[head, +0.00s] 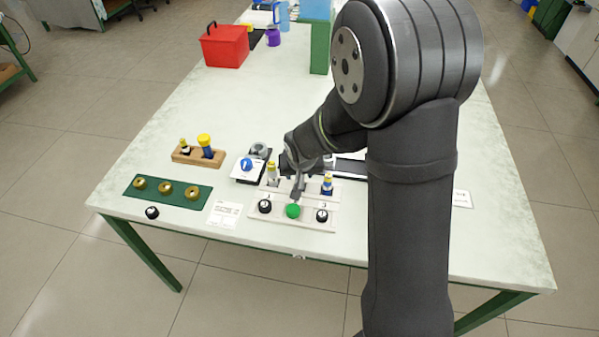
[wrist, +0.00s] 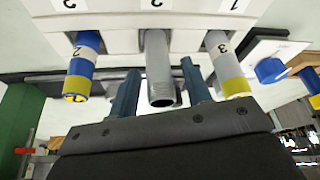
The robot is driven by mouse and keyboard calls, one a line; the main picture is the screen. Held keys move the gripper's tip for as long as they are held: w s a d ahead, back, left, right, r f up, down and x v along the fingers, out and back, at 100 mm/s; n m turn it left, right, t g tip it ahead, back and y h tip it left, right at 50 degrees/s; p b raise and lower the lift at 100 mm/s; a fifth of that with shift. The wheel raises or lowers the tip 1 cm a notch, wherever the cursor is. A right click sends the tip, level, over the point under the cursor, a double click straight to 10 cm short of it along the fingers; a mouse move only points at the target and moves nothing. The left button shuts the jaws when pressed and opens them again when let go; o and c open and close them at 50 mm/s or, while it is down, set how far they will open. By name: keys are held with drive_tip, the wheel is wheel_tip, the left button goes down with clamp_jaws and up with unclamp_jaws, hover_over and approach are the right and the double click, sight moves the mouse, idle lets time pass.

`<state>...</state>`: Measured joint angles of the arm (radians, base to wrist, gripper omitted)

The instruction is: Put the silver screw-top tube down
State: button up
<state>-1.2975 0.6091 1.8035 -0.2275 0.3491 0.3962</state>
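The silver screw-top tube (wrist: 158,65) stands in the middle of the white rack (wrist: 112,42), with its ridged open end towards the wrist camera. My gripper (wrist: 158,67) is open, with one finger on each side of the tube and a small gap showing on both sides. In the head view my gripper (head: 297,190) is over the rack (head: 263,222) behind the green button, and it hides the middle tube. A blue tube with a yellow end (wrist: 82,65) and a grey tube with a yellow end (wrist: 228,62) stand on either side.
The rack's front has a green button (head: 293,211) and black knobs (head: 265,206). To the left are a blue-knob box (head: 247,167), a wooden block with yellow-topped pieces (head: 198,158) and a green board with brass rings (head: 167,190). The table's left middle is clear.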

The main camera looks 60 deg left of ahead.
drive_tip(key=shift+r, duration=0.1)
drive_tip(key=v, duration=1.2)
drive_tip(key=x, duration=1.2)
idle(0.3)
drive_tip(key=shift+r, duration=0.2)
